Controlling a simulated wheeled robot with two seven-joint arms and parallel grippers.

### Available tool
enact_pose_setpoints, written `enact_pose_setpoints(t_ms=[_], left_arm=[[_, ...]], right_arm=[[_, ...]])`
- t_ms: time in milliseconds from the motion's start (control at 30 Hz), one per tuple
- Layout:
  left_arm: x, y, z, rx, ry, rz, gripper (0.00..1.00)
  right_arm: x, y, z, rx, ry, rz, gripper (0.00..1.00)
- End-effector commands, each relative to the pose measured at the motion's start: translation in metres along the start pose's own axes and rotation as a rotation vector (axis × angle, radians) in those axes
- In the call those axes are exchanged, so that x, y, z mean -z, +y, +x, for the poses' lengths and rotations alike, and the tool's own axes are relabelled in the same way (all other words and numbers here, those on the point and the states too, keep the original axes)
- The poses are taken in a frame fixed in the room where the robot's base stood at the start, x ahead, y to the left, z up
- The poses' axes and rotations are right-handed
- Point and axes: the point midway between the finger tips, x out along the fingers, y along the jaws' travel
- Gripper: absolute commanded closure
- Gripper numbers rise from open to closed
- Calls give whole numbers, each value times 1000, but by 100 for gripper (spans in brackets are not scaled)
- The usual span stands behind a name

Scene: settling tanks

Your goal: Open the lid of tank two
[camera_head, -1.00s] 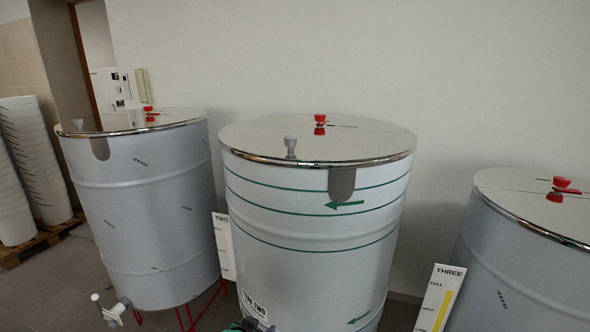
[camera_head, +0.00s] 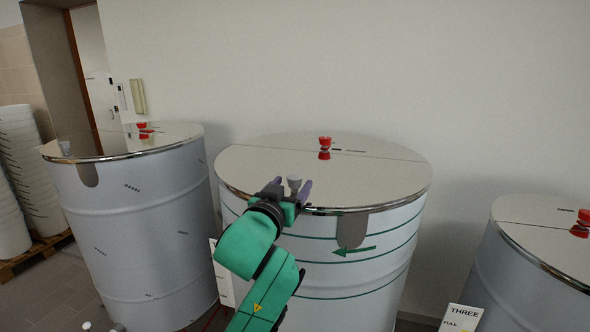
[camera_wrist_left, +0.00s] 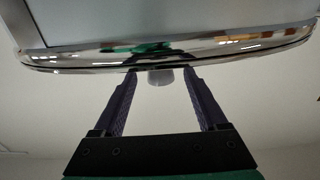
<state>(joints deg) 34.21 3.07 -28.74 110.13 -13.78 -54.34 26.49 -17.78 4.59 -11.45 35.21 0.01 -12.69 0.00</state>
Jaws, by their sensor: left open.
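Tank two (camera_head: 300,240) is the pale drum with green bands and a green arrow in the middle of the head view. Its flat lid (camera_head: 370,170) lies shut, with a shiny rim that also shows in the left wrist view (camera_wrist_left: 80,57). A grey knob (camera_head: 294,181) stands near the lid's front edge. My left gripper (camera_head: 292,188) is open at the front rim, its fingers on either side of the knob in the head view. In the wrist view, the knob (camera_wrist_left: 160,77) shows between the fingertips (camera_wrist_left: 159,75); I cannot tell whether they touch it. My right gripper is not in view.
A red fitting (camera_head: 324,148) stands at the back of tank two's lid. Another lidded tank (camera_head: 140,230) stands at left, and tank three (camera_head: 530,270) at right. Stacked white tubs (camera_head: 15,180) are at far left. A wall is close behind.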

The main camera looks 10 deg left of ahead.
Motion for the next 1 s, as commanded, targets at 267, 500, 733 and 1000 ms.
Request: enact_pose_setpoints(t_ms=[267, 500, 733, 1000], left_arm=[[0, 0, 31, 0, 0, 0, 25], [-1, 0, 31, 0, 1, 0, 40], [-1, 0, 31, 0, 0, 0, 100], [-1, 0, 31, 0, -1, -1, 100]], right_arm=[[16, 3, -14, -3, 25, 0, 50], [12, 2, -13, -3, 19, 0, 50], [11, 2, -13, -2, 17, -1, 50], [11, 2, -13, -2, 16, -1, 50]])
